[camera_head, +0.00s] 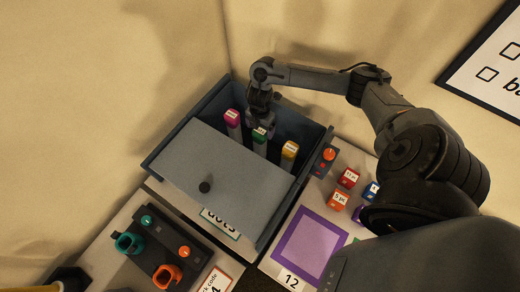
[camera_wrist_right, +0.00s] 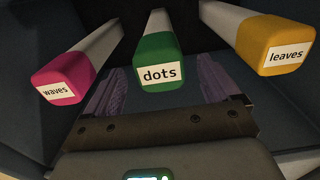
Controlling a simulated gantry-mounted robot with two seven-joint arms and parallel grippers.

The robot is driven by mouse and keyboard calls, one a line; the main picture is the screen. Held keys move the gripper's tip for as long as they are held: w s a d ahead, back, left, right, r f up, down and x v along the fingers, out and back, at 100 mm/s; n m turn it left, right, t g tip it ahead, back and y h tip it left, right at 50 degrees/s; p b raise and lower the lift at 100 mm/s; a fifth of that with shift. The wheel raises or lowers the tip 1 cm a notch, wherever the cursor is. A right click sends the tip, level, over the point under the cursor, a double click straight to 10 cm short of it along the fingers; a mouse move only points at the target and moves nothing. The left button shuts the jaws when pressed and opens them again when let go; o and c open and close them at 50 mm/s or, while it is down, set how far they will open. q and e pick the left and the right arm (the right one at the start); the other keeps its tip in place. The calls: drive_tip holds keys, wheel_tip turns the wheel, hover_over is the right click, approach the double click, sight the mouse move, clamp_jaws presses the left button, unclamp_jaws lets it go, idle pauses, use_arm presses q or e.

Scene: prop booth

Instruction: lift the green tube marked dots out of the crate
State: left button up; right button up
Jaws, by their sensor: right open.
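The green tube marked dots (camera_head: 259,134) stands in the dark blue crate (camera_head: 310,121), between a pink tube (camera_head: 232,116) and a yellow tube (camera_head: 289,149). In the right wrist view the label "dots" on the green tube (camera_wrist_right: 158,75) is readable; the pink tube (camera_wrist_right: 62,84) reads "waves" and the yellow tube (camera_wrist_right: 283,52) "leaves". My right gripper (camera_head: 261,124) reaches down into the crate at the green tube. Its purple fingers are open, one on each side of the green tube, with gaps visible. My left gripper is not seen.
A grey lid (camera_head: 220,160) with a black knob covers the crate's front part. An orange-knobbed box (camera_head: 327,158), small labelled blocks (camera_head: 339,200) and a purple square (camera_head: 309,246) lie right of it. A dark panel (camera_head: 160,250) with teal and orange parts lies in front.

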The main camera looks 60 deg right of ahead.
drive_tip(key=shift+f, duration=1.35)
clamp_jaws()
